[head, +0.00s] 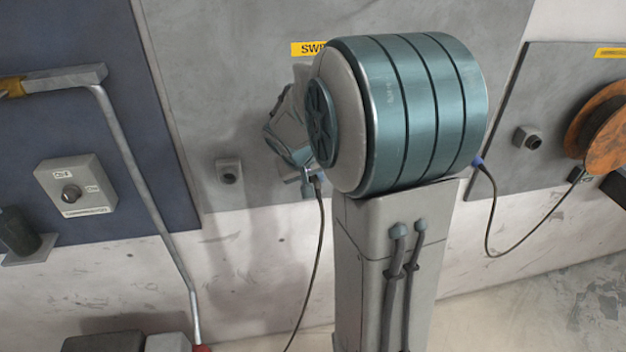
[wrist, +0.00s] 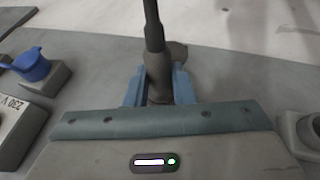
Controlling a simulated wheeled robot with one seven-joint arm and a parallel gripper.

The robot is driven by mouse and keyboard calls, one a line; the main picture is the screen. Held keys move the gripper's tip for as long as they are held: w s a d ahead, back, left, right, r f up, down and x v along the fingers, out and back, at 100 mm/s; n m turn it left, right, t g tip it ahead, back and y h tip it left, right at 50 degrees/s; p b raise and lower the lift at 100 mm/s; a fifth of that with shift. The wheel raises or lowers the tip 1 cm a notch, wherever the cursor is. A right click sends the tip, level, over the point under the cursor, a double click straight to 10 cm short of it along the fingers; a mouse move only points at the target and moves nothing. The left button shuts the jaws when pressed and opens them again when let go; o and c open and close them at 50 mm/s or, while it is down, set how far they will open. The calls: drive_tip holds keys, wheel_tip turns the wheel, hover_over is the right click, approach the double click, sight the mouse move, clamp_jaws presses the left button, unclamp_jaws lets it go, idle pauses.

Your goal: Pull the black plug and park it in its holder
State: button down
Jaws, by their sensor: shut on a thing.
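My gripper (head: 308,184) is in front of the grey wall panel, left of the big teal drum of my arm. In the wrist view its two blue fingers (wrist: 158,88) are shut on the dark plug (wrist: 160,66). A black cable (wrist: 151,20) leaves the plug; in the head view the cable (head: 318,235) hangs down below it. Whether the plug sits in a socket or is clear of it is hidden by the gripper. A grey box-shaped holder with a round dark opening (head: 229,171) is on the panel left of my gripper. A round-mouthed grey fitting (wrist: 306,130) shows at the right of the wrist view.
A blue plug or cap (wrist: 32,64) on a grey block and a box marked 230 V (wrist: 14,120) stand at the wrist view's left. An orange reel (head: 598,122), another fitting (head: 527,137), a switch box (head: 76,186) and a bent pipe (head: 140,185) are around.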

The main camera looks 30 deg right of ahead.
sight(318, 194)
drive_tip(key=shift+s, duration=0.15)
drive_tip(key=shift+s+a+b, duration=0.25)
drive_tip(key=shift+s+b, duration=0.05)
drive_tip(key=shift+s, duration=0.35)
drive_tip(key=shift+s+a+b, duration=0.2)
drive_tip(key=shift+s+b, duration=0.05)
drive_tip(key=shift+s, duration=0.4)
drive_tip(key=shift+s, duration=0.1)
drive_tip(key=shift+s+a, duration=0.25)
drive_tip(key=shift+s, duration=0.55)
drive_tip(key=shift+s+a+b, duration=0.15)
drive_tip(key=shift+s+b, duration=0.35)
drive_tip(key=shift+s, duration=0.05)
drive_tip(key=w+a+b, duration=0.2)
drive_tip(key=a+b, duration=0.1)
drive_tip(key=a, duration=0.6)
drive_tip(key=w+a+b, duration=0.3)
drive_tip(key=a, duration=0.7)
drive_tip(key=shift+a, duration=0.25)
